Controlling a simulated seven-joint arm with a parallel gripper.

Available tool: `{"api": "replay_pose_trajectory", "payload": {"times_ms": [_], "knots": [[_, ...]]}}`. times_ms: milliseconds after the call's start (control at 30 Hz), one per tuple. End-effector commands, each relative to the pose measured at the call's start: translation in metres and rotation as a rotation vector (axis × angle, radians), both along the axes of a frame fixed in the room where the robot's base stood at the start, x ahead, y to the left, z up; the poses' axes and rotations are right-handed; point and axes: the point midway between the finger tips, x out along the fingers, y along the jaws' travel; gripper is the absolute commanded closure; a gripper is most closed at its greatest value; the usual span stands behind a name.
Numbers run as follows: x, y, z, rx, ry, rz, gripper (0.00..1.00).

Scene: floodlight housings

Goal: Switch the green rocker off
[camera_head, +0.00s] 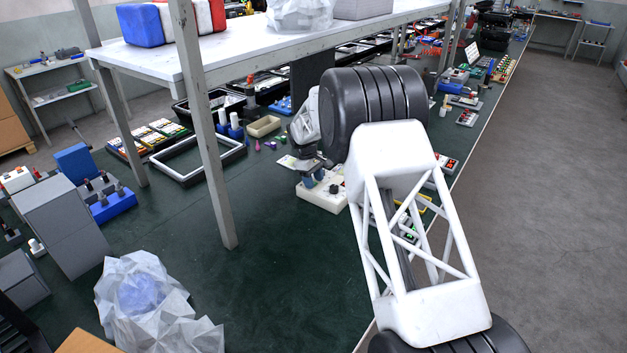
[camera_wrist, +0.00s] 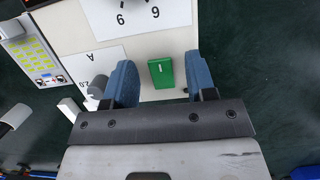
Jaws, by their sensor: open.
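The green rocker (camera_wrist: 161,72) sits on a cream-coloured panel (camera_wrist: 155,45) and carries a small white mark near its upper end. In the wrist view it lies between the two blue fingers of my gripper (camera_wrist: 159,62), which are apart with nothing held. I cannot tell how far the fingertips are from the panel. In the head view my gripper (camera_head: 314,170) is above the cream box (camera_head: 322,198). The rocker cannot be made out there.
A white dial plate (camera_wrist: 135,12) with numerals and a label marked A (camera_wrist: 95,62) are on the panel. A grey knob (camera_wrist: 97,86) is by the left finger. A device with yellow-green keys (camera_wrist: 33,58) stands left. A shelf leg (camera_head: 215,150) rises left of my arm.

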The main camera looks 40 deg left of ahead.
Motion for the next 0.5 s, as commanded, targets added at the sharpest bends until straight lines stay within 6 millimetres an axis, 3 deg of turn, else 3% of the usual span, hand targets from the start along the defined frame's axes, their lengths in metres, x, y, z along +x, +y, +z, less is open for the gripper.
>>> {"api": "replay_pose_trajectory", "payload": {"times_ms": [267,500], "knots": [[0.000,0.002,0.007,0.002,-0.001,0.000,0.49],[0.000,0.009,0.031,0.001,-0.001,0.000,0.49]]}}
